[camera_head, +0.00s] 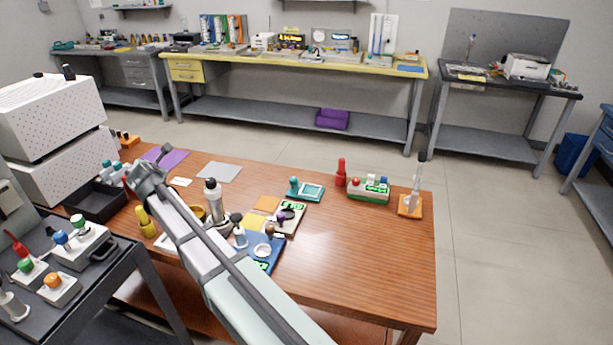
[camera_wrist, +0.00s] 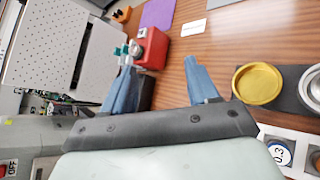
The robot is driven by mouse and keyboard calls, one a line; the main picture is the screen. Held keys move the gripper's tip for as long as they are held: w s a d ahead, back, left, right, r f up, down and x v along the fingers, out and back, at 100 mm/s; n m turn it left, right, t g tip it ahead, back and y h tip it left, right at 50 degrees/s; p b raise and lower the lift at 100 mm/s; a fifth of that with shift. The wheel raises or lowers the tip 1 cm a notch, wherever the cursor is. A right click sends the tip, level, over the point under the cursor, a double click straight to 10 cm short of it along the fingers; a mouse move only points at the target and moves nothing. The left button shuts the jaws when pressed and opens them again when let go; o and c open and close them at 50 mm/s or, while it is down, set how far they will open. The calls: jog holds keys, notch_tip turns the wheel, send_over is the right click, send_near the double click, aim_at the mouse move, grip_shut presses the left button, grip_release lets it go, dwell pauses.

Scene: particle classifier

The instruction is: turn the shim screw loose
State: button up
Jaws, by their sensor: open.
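My gripper (camera_wrist: 159,62) is open, with its two blue-grey fingers apart and nothing seen between them. In the head view its end (camera_head: 148,178) hangs over the left part of the wooden table. A red block (camera_wrist: 151,50) with a pale knob on its face lies beyond the fingers in the wrist view. Small teal-and-white knobs (camera_wrist: 130,49) stand beside it, just past the left fingertip. I cannot tell any part for certain as the shim screw; the views are too small, and the fingers and arm hide some of that area.
A gold dish (camera_wrist: 258,83) and a white block with a round dial (camera_wrist: 277,152) lie right of the fingers. A perforated white cabinet (camera_head: 48,112) and a black tray (camera_head: 92,203) stand at the left. The wooden table's right front (camera_head: 385,265) is clear.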

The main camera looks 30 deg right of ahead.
aim_at(356, 182)
jog(key=s+d+r+m+g+h, duration=0.1)
jog(key=s+d+h, duration=0.4)
jog(key=d, duration=0.9)
jog(key=s+d+m+g+h, duration=0.1)
jog(key=s+d+m+h, duration=0.15)
jog(key=d+h, duration=0.75)
jog(key=s+d+r+m+g+h, duration=0.15)
jog(key=s+d, duration=0.35)
jog(key=d, duration=1.3)
jog(key=s+d+f+g, duration=0.1)
jog(key=s+d+f, duration=0.1)
jog(key=d+f, duration=0.2)
jog(key=s+d+f+g, duration=0.1)
jog(key=s+d+f, duration=0.1)
jog(key=d+f, duration=0.3)
jog(key=s+d+f+m+g, duration=0.1)
jog(key=d+f, duration=0.3)
jog(key=f, duration=0.6)
jog(key=shift+s+d+f+g, duration=0.1)
jog(key=shift+s+d+g, duration=0.1)
jog(key=shift+s, duration=0.15)
jog(key=shift+s+d+f+g, duration=0.1)
jog(key=shift+s+g, duration=0.05)
jog(key=shift+s, duration=0.2)
jog(key=x, duration=1.3)
jog(key=shift+w+d+f, duration=0.1)
jog(key=shift+d, duration=0.2)
jog(key=c, duration=0.9)
